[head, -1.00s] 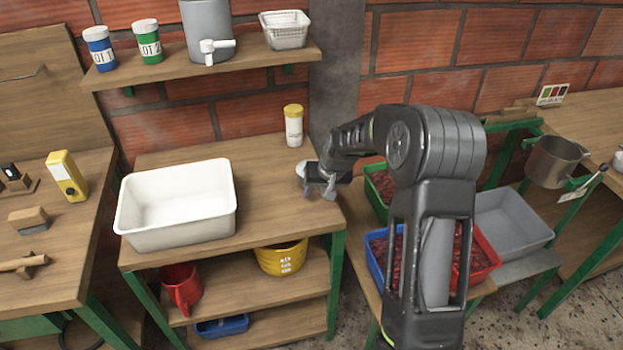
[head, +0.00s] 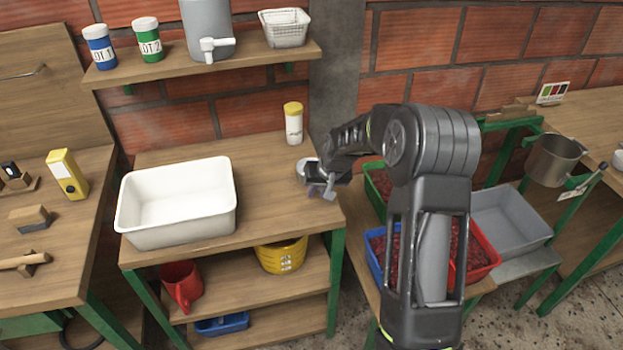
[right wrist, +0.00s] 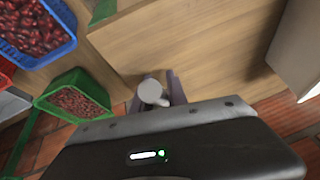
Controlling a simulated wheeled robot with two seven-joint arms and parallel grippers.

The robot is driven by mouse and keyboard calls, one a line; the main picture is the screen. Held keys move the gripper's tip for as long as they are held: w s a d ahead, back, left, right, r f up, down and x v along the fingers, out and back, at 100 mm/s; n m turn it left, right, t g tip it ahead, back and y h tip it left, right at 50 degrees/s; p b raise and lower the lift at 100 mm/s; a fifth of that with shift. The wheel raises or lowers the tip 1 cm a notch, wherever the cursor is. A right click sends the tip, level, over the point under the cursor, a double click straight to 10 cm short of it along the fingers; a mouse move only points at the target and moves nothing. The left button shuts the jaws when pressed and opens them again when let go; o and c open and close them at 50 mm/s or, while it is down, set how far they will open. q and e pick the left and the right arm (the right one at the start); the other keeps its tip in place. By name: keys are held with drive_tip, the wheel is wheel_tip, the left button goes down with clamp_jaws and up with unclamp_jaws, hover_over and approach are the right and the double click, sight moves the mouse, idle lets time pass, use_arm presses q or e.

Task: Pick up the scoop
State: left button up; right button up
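The scoop appears to be a small pale grey, rounded piece (head: 303,168) near the right edge of the middle table's top, partly hidden by my right gripper (head: 318,188). In the right wrist view, a light grey cup shape (right wrist: 150,91), likely the scoop, shows by the fingers of my right gripper (right wrist: 160,88). The fingers look apart, one on each side of it. I cannot tell whether they touch it. My left gripper is not in view.
A white tub (head: 178,235) stands left on the same table (head: 262,222). A yellow-lidded jar (head: 293,125) stands at its back right. Crates of red cherries, including a red crate (head: 486,262), sit to the right, by a grey bin (head: 512,228). The table's middle is clear.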

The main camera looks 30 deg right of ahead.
clamp_jaws()
idle(0.4)
wheel_tip(320, 180, up, 10)
drive_tip(key=shift+r+b, duration=0.1)
drive_tip(key=shift+b, duration=0.45)
idle(0.4)
